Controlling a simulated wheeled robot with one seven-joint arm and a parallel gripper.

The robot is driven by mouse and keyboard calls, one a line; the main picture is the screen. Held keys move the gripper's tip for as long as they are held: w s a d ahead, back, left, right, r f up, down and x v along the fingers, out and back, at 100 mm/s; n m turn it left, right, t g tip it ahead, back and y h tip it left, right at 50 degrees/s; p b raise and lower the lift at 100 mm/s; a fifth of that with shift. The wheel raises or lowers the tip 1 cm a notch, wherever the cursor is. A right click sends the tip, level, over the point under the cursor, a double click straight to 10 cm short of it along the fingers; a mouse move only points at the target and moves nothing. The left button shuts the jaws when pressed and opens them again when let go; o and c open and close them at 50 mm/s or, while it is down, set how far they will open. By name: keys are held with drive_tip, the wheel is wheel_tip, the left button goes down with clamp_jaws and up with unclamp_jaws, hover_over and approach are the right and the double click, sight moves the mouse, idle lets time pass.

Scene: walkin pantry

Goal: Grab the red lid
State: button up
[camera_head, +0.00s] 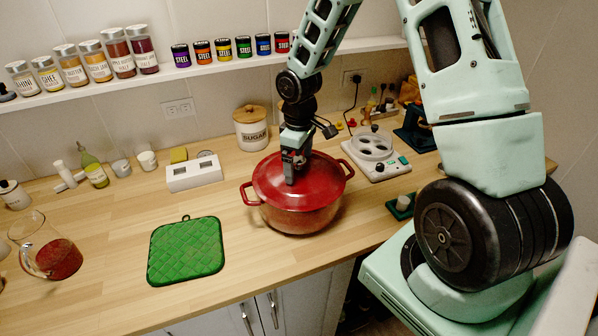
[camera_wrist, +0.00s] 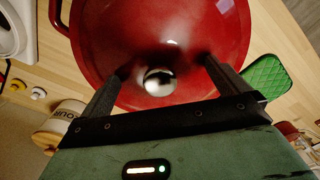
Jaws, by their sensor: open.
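The red lid (camera_head: 268,177) sits on a red pot (camera_head: 300,216) with two side handles on the wooden counter. My gripper (camera_head: 290,172) points down over the lid, and in the head view it hides the lid's knob. In the wrist view the red lid (camera_wrist: 190,50) fills the upper middle, with a shiny round metal knob (camera_wrist: 160,81) on it. My gripper (camera_wrist: 162,75) is open there, one finger on each side of the knob. Whether the fingers touch the lid cannot be told.
A green pot holder (camera_head: 186,250) lies left of the pot. A glass jug (camera_head: 50,258) stands far left.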

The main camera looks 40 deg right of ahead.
clamp_jaws()
idle(0.3)
